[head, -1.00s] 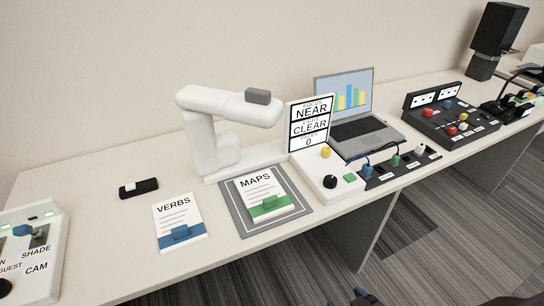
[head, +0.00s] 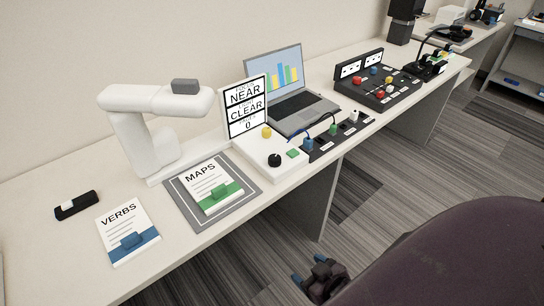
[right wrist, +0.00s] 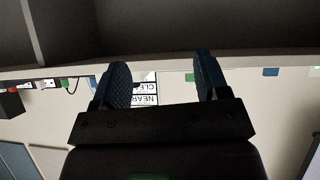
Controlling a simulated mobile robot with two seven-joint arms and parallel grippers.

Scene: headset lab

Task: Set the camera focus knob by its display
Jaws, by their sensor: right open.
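The white document camera (head: 130,125) with a grey head stands on the table. Beside it a display (head: 245,105) reads NEAR, CLEAR and 0; its smaller lines are too small to read. In front is a white control box (head: 262,170) with a black knob (head: 274,160), a yellow knob (head: 267,132) and a green button (head: 293,153). Which knob sets focus, I cannot tell. My right gripper (head: 308,268) is open and empty, off the table's front edge, apart from the box. The right wrist view shows its blue fingers spread, with the display (right wrist: 145,99) upside down behind them. My left gripper is out of view.
A laptop (head: 285,105), a cable panel (head: 330,140) and a black switch box (head: 385,95) stand to the right. Open floor lies before the table.

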